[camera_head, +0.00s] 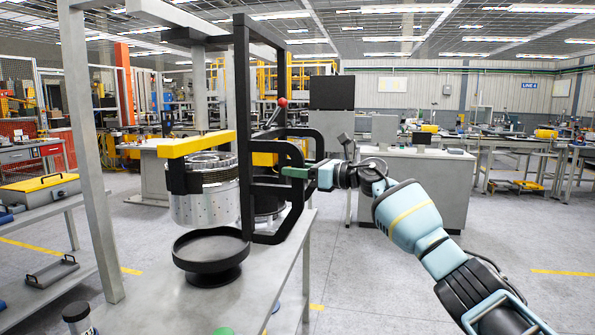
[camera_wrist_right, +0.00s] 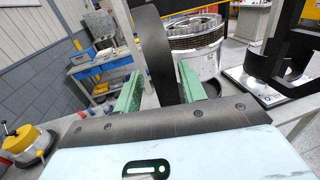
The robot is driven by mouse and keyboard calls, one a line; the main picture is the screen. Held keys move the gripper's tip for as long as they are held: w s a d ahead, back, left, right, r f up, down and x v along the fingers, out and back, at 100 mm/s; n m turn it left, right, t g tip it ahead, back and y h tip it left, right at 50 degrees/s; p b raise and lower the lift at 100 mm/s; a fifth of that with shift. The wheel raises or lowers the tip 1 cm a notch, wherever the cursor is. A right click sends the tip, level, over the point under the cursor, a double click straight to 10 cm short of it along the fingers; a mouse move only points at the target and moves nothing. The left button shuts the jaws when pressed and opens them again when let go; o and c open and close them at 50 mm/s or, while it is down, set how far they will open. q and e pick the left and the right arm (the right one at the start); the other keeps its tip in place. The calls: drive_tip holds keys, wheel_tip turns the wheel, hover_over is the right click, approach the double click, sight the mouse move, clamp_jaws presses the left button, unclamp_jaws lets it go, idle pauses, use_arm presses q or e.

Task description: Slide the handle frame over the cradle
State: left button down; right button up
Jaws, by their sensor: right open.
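The black handle frame (camera_head: 243,125) stands upright over the table, with looped bars at its right side and a red knob on a lever. A yellow bar (camera_head: 197,144) reaches left from it above a silver perforated drum (camera_head: 203,200). A black round dish on a pedestal (camera_head: 210,262), which may be the cradle, stands on the table below the drum. My right gripper (camera_head: 293,172) is at the frame's right-hand bars. In the right wrist view its green fingers are apart, with a black bar (camera_wrist_right: 153,45) between them; contact cannot be told. My left gripper is out of view.
The grey table (camera_head: 165,300) has a dark cylinder (camera_head: 77,317) at its front left. A grey upright post (camera_head: 92,150) stands at the left. A second dark round part (camera_head: 268,207) sits behind the frame. Open floor lies to the right.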

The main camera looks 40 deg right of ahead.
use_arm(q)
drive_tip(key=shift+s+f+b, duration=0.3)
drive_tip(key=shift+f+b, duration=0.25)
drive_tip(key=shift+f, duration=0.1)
use_arm(e)
drive_tip(key=v, duration=0.7)
drive_tip(key=shift+s, duration=0.4)
drive_tip(key=shift+d+r, duration=0.1)
drive_tip(key=shift+d, duration=0.05)
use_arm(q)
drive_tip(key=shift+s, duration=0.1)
